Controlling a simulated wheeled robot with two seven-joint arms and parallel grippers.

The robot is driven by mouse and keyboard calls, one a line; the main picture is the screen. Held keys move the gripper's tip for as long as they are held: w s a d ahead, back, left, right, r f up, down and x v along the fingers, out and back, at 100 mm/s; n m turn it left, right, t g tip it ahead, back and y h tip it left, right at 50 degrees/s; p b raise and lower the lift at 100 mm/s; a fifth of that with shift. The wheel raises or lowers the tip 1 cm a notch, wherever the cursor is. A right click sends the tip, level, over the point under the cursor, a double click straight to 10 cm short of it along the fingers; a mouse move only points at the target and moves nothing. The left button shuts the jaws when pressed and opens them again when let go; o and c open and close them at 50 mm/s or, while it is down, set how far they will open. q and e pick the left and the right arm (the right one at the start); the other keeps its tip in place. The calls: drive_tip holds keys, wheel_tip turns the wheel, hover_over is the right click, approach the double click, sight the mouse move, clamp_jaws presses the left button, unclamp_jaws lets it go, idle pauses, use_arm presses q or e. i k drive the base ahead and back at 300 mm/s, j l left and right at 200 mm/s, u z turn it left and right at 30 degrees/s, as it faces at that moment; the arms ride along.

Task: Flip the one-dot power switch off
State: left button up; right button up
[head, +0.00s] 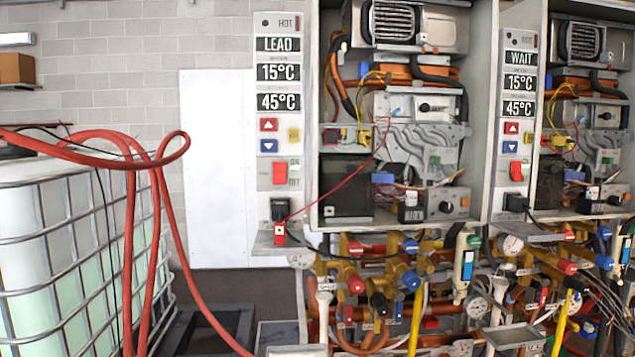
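Two heater units hang side by side, each with a control panel on its left. The left panel (279,115) reads LEAD, 15°C and 45°C, and has a red rocker switch (280,173) beside ON and OFF lettering. The right panel (519,105) reads WAIT, 15°C and 45°C, and has a similar red rocker switch (516,171). A red tag with a small white mark (280,232) sits below the left panel's black plug. Dot markings are too small to tell apart, and so is the tilt of each rocker. Neither of my grippers is in view.
Both heater cabinets are open, showing wiring and pipes. Crowded valves and pipes (400,275) fill the space below. A caged white tank (75,250) with looping red hoses (160,200) stands at left. A pale wall panel (218,165) is bare left of the LEAD panel.

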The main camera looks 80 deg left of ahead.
sight(279, 168)
drive_tip(key=u, duration=0.5)
drive_tip(key=k+u, duration=0.1)
drive_tip(key=u, duration=0.9)
drive_tip(key=j+u, duration=0.1)
drive_tip(key=u, duration=0.4)
drive_tip(key=j+u, duration=0.1)
drive_tip(key=u, duration=0.4)
